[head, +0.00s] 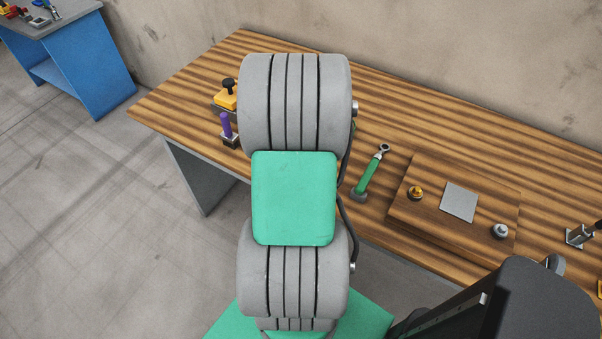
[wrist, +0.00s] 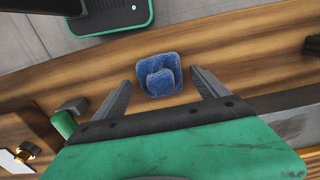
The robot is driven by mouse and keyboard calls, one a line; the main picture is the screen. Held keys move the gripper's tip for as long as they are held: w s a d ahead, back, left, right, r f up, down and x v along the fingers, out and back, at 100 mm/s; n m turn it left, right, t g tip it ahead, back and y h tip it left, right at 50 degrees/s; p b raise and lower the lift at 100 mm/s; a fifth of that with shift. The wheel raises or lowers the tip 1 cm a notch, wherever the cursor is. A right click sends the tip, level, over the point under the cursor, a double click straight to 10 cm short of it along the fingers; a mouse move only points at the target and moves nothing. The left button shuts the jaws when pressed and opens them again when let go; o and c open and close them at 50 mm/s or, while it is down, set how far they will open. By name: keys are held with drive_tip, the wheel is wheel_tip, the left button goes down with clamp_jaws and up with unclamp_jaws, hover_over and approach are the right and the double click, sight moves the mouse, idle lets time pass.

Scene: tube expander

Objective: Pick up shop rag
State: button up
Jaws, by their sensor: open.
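The shop rag (wrist: 158,74) is a small blue crumpled cloth lying on the wooden bench top in the wrist view. My gripper (wrist: 162,84) is open, with one dark finger to the left of the rag and one to the right. The rag shows between the two fingers, and I cannot tell how far above it they are. In the head view my own arm hides the rag and my gripper.
The wooden bench (head: 470,110) also bears a green-handled tool (head: 368,178), a wooden board (head: 425,220) with a grey plate (head: 459,202), a yellow item (head: 227,97) and a purple-handled item (head: 227,127). A blue bench (head: 85,65) stands far left.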

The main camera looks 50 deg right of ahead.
drive_tip(key=shift+c, duration=0.4)
drive_tip(key=c, duration=1.4)
